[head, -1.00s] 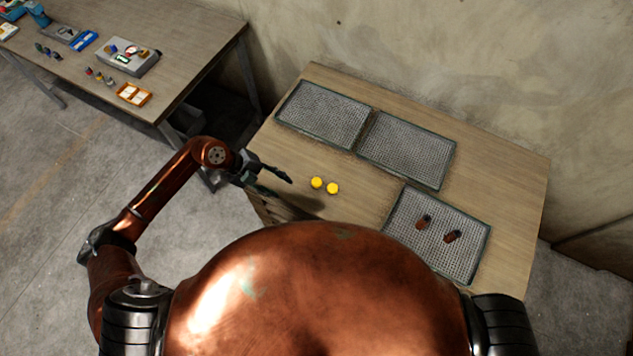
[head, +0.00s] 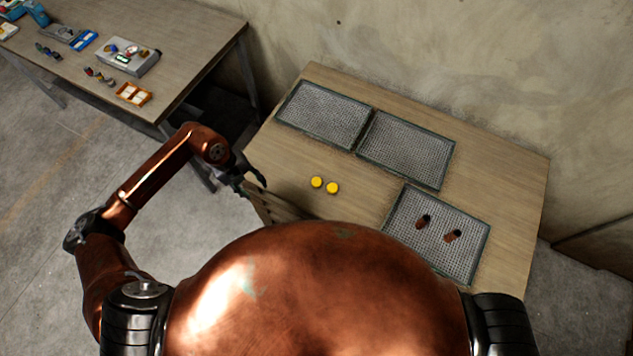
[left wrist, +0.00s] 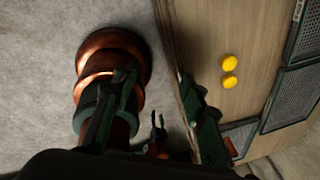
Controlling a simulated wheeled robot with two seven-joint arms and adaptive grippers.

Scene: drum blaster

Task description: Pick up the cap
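Two small round yellow caps lie side by side on the wooden table: a left one (head: 317,182) and a right one (head: 333,188). They also show in the left wrist view, an upper one (left wrist: 229,61) and a lower one (left wrist: 229,82). My left gripper (head: 254,184) is at the table's left edge, left of the caps and clear of them. In the left wrist view its dark green fingers (left wrist: 157,108) are wide apart with nothing between them. My right gripper does not show in the head view.
Two mesh trays, a left one (head: 290,117) and a right one (head: 375,128), lie at the back of the table. A third mesh tray (head: 463,270) at the right holds two reddish-brown cylinders (head: 423,222). Another table (head: 185,62) with several small items stands at the far left.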

